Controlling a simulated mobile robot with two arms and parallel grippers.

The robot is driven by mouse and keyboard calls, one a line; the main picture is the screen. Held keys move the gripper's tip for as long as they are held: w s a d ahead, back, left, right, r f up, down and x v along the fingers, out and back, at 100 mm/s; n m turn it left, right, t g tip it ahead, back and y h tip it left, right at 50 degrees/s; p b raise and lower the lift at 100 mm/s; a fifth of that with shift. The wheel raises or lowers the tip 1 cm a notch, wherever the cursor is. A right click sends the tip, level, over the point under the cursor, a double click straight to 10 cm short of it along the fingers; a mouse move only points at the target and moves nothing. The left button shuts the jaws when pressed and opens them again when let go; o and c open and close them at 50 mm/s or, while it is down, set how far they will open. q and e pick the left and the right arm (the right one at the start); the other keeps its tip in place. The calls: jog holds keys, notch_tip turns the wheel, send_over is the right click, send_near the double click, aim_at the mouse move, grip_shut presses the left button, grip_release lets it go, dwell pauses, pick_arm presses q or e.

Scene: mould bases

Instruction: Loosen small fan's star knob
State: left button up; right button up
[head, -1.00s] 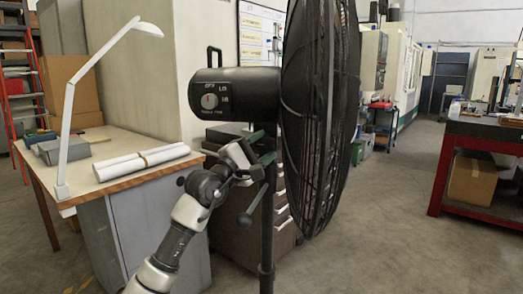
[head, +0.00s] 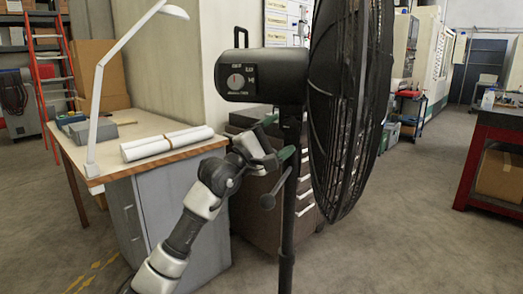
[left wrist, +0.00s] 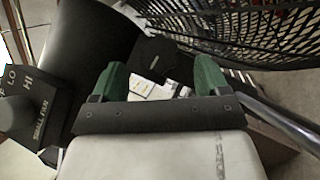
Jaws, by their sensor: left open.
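The small black fan's motor box (head: 262,77), with a dial on its side, sits on a dark pole (head: 288,215), with the round cage (head: 338,100) to its right. My left gripper (head: 281,140) is open below the motor box, close to the pole. A dark, knob-ended lever (head: 267,201) slants beside the pole below the gripper; I cannot tell whether it is the star knob. In the left wrist view, the green fingertips (left wrist: 162,77) are apart, with a dark block (left wrist: 155,57) just beyond their gap; no star shape is clear. My right gripper is out of view.
A wooden-topped table (head: 115,137) with a white lamp (head: 97,95) and rolled paper (head: 167,143) stands left of my arm. A drawer cabinet (head: 262,205) is behind the pole. A red-framed bench (head: 483,160) is far right; floor between is clear.

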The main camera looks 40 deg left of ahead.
pick_arm(q)
jog(key=b+v, duration=0.1)
jog(key=v, duration=0.7)
jog(key=shift+b, duration=0.4)
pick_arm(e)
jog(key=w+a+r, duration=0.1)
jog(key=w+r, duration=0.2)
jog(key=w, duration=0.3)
pick_arm(q)
jog(key=shift+w, duration=0.1)
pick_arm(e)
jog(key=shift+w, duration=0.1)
